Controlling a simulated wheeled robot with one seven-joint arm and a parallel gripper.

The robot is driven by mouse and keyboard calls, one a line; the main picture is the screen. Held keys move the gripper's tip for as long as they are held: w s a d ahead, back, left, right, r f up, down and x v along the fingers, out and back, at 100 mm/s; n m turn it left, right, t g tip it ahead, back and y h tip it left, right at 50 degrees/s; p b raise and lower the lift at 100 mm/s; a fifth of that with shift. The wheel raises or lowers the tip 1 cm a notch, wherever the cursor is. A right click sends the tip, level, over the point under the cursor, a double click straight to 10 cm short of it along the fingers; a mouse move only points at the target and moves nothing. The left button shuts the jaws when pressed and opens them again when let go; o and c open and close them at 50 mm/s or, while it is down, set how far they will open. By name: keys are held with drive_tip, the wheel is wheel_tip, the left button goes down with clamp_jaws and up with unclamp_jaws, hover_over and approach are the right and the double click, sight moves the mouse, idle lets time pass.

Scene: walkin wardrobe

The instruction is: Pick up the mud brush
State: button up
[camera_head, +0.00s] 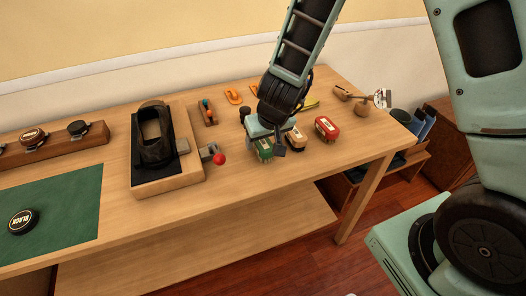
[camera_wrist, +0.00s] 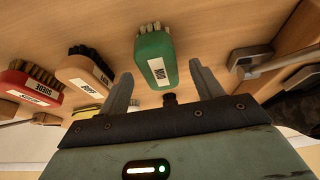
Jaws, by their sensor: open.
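The mud brush is a green block with a white label reading MUD and pale bristles along one end. In the wrist view the mud brush (camera_wrist: 153,60) lies on the table between and beyond my two open fingers. My gripper (camera_wrist: 163,85) is empty, and its fingertips appear apart from the brush sides. In the head view the green mud brush (camera_head: 264,150) is partly hidden under my gripper (camera_head: 268,143), which hangs over the workbench from above.
A buff brush (camera_wrist: 85,72) and a red brush (camera_wrist: 38,80) lie on the left in the wrist view. In the head view a metal clamp with a red knob (camera_head: 219,159) and a shoe stand (camera_head: 153,140) stand to the left. The green mat (camera_head: 60,222) is mostly clear.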

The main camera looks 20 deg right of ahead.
sight(263, 142)
drive_tip(key=x, duration=0.2)
drive_tip(key=shift+w+f, duration=0.1)
drive_tip(key=shift+f, duration=0.15)
drive_tip(key=c, duration=1.1)
drive_tip(key=shift+r, duration=0.15)
wheel_tip(263, 142, up, 10)
drive_tip(key=p, duration=0.7)
